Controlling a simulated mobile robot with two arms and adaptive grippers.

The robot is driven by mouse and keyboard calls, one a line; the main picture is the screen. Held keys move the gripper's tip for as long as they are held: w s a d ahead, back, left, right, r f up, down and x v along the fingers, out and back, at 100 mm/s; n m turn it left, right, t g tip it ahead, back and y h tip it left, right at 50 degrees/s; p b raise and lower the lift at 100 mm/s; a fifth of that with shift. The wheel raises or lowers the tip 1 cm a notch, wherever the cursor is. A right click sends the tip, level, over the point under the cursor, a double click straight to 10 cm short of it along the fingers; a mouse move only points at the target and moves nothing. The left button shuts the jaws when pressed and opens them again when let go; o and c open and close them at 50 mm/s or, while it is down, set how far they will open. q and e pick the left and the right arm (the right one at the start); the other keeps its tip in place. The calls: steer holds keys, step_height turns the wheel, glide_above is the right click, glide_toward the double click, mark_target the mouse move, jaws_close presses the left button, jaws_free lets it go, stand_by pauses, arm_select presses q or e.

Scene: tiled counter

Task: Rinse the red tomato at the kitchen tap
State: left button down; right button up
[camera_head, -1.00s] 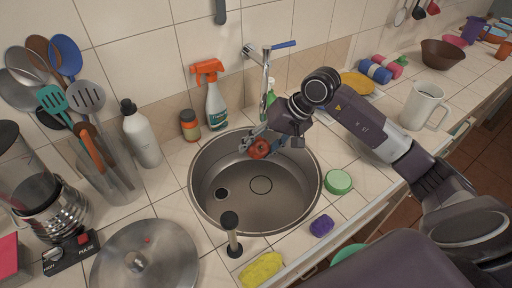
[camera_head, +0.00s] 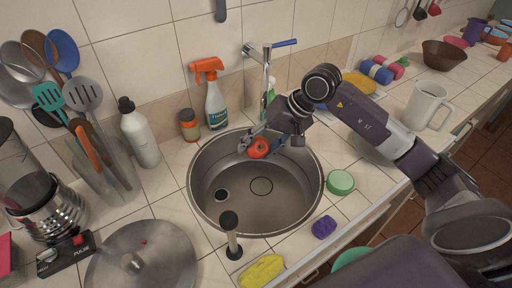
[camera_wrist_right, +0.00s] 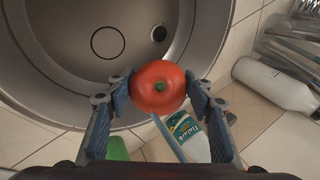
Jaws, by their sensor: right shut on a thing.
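The red tomato (camera_head: 258,148) is held over the back part of the round metal sink (camera_head: 224,222), close to the tap (camera_head: 266,90). My right gripper (camera_head: 257,145) is shut on it, with the arm reaching in from the right. The tap has a blue lever (camera_head: 284,43). I see no water stream. My left gripper is not in view.
The basin is empty.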

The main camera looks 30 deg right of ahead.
steer(key=shift+s, duration=0.1)
steer(key=shift+s+a+b, duration=0.15)
steer(key=shift+s+b, duration=0.2)
steer(key=shift+s, duration=0.2)
steer(key=s+a+b, duration=0.2)
steer(key=s+b, duration=0.1)
steer(key=s, duration=0.3)
steer(key=shift+s, duration=0.2)
steer(key=shift+a, duration=0.1)
stand_by(0.9)
steer(key=s+a+r, duration=0.1)
steer(key=s+r, duration=0.3)
steer(key=shift+s+a, duration=0.25)
steer(key=shift+s, duration=0.15)
stand_by(0.7)
